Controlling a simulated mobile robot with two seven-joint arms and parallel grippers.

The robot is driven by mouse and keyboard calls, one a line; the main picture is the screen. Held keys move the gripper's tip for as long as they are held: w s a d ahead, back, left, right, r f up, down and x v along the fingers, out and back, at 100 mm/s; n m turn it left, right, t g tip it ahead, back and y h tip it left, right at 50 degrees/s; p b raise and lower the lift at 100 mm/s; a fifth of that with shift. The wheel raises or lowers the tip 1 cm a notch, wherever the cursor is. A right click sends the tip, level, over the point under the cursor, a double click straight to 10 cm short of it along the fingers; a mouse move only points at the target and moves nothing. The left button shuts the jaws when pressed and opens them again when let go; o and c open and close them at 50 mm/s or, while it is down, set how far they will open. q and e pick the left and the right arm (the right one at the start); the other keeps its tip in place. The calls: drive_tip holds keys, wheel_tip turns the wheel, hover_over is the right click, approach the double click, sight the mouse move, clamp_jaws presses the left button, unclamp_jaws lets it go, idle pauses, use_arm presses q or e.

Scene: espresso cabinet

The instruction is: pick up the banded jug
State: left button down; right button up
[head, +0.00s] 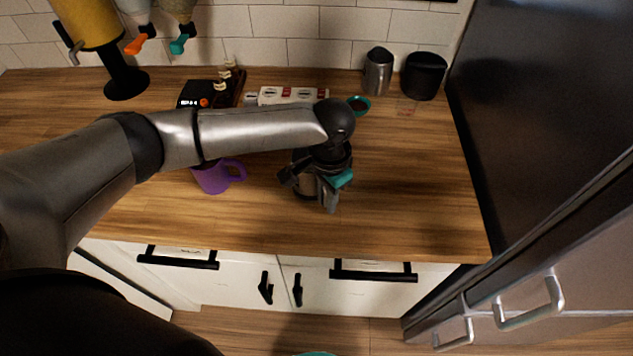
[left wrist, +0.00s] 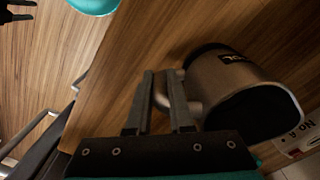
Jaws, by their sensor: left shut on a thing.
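The banded jug (head: 305,186) is a metallic, brownish-grey jug on the wooden counter, near its front edge. In the left wrist view the jug (left wrist: 225,80) shows a dark mouth, a dark base, a small black label and a light handle. My left gripper (head: 325,200) reaches over the jug from above and hides part of it. In the left wrist view its fingers (left wrist: 163,95) are shut on the jug's handle. Whether the jug touches the counter is hard to tell.
A purple mug (head: 213,178) stands left of the jug. A small teal bowl (head: 359,105), a metal canister (head: 378,74) and a black container (head: 424,76) stand behind to the right. A white printed box (head: 290,95) lies at the back. Counter right of the jug is clear.

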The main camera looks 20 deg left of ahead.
use_arm(q)
drive_tip(key=shift+r, duration=0.2)
wheel_tip(320, 180, up, 20)
drive_tip(key=p, duration=0.2)
drive_tip(key=shift+f, duration=0.25)
idle(0.8)
drive_tip(key=shift+d+p, duration=0.1)
drive_tip(key=shift+p, duration=0.2)
